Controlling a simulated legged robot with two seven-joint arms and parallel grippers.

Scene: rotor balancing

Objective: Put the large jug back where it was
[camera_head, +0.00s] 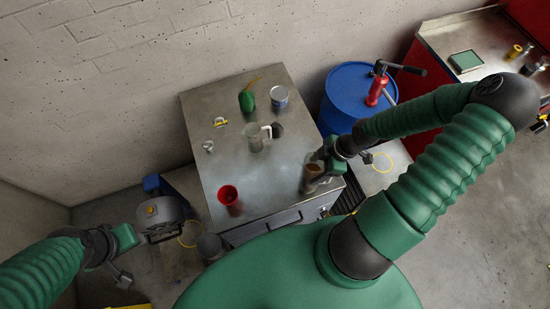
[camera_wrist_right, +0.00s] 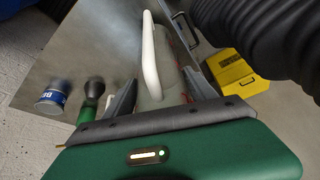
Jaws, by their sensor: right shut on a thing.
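My right gripper (camera_head: 322,170) is at the right side of the metal table, shut on a jug that I take for the large jug. In the head view the held vessel (camera_head: 311,178) looks brownish and partly covered by the gripper. In the right wrist view the jug's white handle (camera_wrist_right: 150,60) and greyish, see-through body (camera_wrist_right: 172,85) show between the fingers. Whether its base touches the table is unclear. Another clear jug (camera_head: 255,140) with a white handle stands mid-table. My left gripper (camera_head: 163,234) is off the table's left side; its jaw opening is too small to read.
The metal table (camera_head: 215,165) also carries a red cup (camera_head: 229,195), a green can (camera_head: 247,101), a blue-and-white tin (camera_head: 280,97) and a dark round thing (camera_head: 278,130). A blue drum (camera_head: 350,95) stands right of the table. The table's middle front is clear.

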